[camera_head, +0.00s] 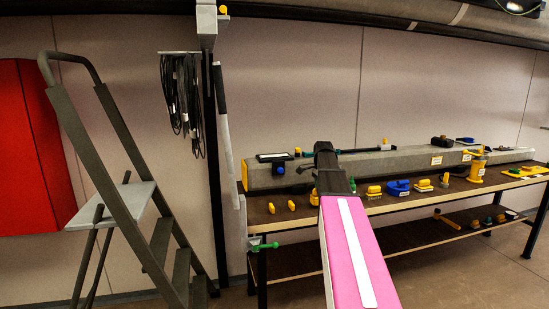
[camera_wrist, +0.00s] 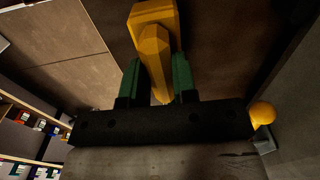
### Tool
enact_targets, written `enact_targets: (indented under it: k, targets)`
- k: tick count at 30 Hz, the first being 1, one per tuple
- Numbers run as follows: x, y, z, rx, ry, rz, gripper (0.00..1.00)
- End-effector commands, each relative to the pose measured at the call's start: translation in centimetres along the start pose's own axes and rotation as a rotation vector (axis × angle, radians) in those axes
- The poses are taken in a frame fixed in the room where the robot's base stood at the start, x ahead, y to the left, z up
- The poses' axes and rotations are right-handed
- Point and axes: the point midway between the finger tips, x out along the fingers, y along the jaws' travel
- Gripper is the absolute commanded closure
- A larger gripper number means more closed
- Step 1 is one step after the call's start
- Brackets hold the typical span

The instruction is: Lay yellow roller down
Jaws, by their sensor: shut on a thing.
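The yellow roller (camera_wrist: 154,50) is in the wrist view, a faceted yellow piece with a wider block at its far end. My gripper (camera_wrist: 154,85) has its two green fingers on either side of it, shut on it. The roller points away from the palm, with a panelled wall-like surface behind it. In the head view my pink arm reaches toward the bench, and its dark end (camera_head: 326,160) is in front of the grey beam. The held roller cannot be made out clearly in the head view.
The bench (camera_head: 420,202) carries a long grey beam (camera_head: 400,162), a blue piece (camera_head: 398,188), a yellow stand (camera_head: 477,167) and several small yellow parts. A stepladder (camera_head: 130,200) and a dark post (camera_head: 213,160) stand left. A yellow knob (camera_wrist: 262,114) shows right in the wrist view.

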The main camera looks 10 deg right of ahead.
Motion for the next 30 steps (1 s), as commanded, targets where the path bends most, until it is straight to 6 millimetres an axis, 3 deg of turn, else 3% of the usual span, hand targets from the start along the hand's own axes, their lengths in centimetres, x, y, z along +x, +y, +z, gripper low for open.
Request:
enact_targets:
  k: [15,16,18,30]
  targets:
    - [1.4,0.0,0.0,0.000,0.000,0.000,1.00]
    - [1.3,0.0,0.0,0.000,0.000,0.000,0.64]
    - [1.3,0.0,0.0,0.000,0.000,0.000,0.44]
    - [0.6,-0.1,0.0,0.000,0.000,-0.001,0.44]
